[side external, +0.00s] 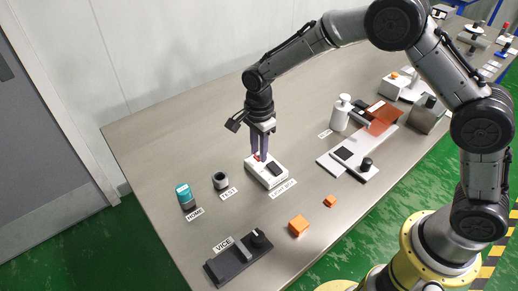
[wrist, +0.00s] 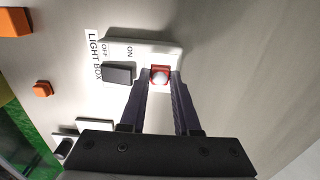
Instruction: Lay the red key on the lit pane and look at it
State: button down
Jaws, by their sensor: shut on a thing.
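My gripper (side external: 259,157) points down at the far end of the box. It is shut on a small red square piece with a white rounded top (wrist: 160,75), at the box's ON end. I cannot tell whether this piece is part of the box. I cannot make out a separate red key in either view.
A teal-topped cylinder (side external: 185,196) and a grey cylinder (side external: 220,180) stand left of the box. A black vice (side external: 238,260) and orange blocks (side external: 298,225) lie nearer the front edge. A white bottle (side external: 341,112) and a white slide plate (side external: 345,166) are to the right.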

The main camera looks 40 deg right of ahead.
jog(key=shift+f, duration=0.2)
jog(key=c, duration=0.9)
grip_release()
jog(key=shift+r, duration=0.1)
jog(key=s+d+r+n+t, duration=0.1)
jog(key=s+d+r+n, duration=0.1)
jog(key=r, duration=0.7)
jog(key=s+d+r+n, duration=0.1)
jog(key=s+d+r, duration=0.15)
jog(key=r, duration=0.65)
jog(key=s+d+r+n+t, duration=0.1)
jog(key=s+d+r+n, duration=0.15)
jog(key=s, duration=0.25)
jog(key=s+d+r+n+t, duration=0.1)
jog(key=s+d+r+n, duration=0.15)
jog(key=s+n, duration=0.2)
jog(key=s+d+n+t, duration=0.1)
jog(key=s+n, duration=0.1)
jog(key=s, duration=0.3)
jog(key=s+d+f+n, duration=0.1)
jog(key=s+n, duration=0.2)
jog(key=s, duration=0.2)
jog(key=s+d+f+n+t, duration=0.1)
jog(key=s+n, duration=0.2)
jog(key=s, duration=0.2)
jog(key=shift+s+d+f+t, duration=0.15)
jog(key=shift+s+d+t, duration=0.05)
jog(key=shift+d+t, duration=0.1)
